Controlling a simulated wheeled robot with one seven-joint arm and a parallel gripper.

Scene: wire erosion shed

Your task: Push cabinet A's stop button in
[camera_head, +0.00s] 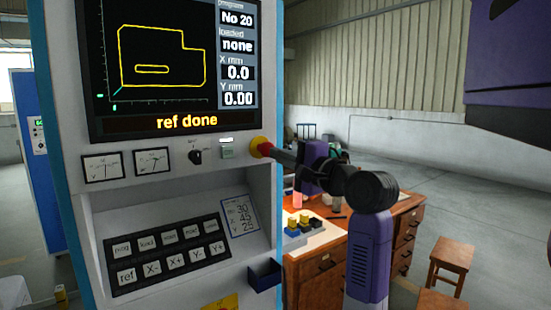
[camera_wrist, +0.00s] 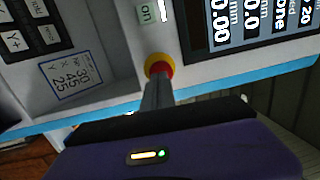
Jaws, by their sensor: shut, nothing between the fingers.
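The control cabinet (camera_head: 180,195) fills the left of the head view, its screen (camera_head: 165,65) reading "ref done". The stop button (camera_head: 262,147) is a red mushroom head on a yellow collar, at the right end of the switch row. It also shows in the wrist view (camera_wrist: 159,70). My gripper (camera_head: 272,151) is shut and empty, its fingertips at the front of the red head. In the wrist view my gripper (camera_wrist: 158,82) overlaps the head's lower part. They look touching or nearly so; I cannot tell whether the button is pressed in. No letter naming the cabinet is readable.
A green "on" button (camera_head: 227,151) and a black knob (camera_head: 196,157) sit left of the stop button. A keypad (camera_head: 170,255) is below. A wooden desk (camera_head: 318,270) with small items and a stool (camera_head: 452,262) stand right, with open floor beyond.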

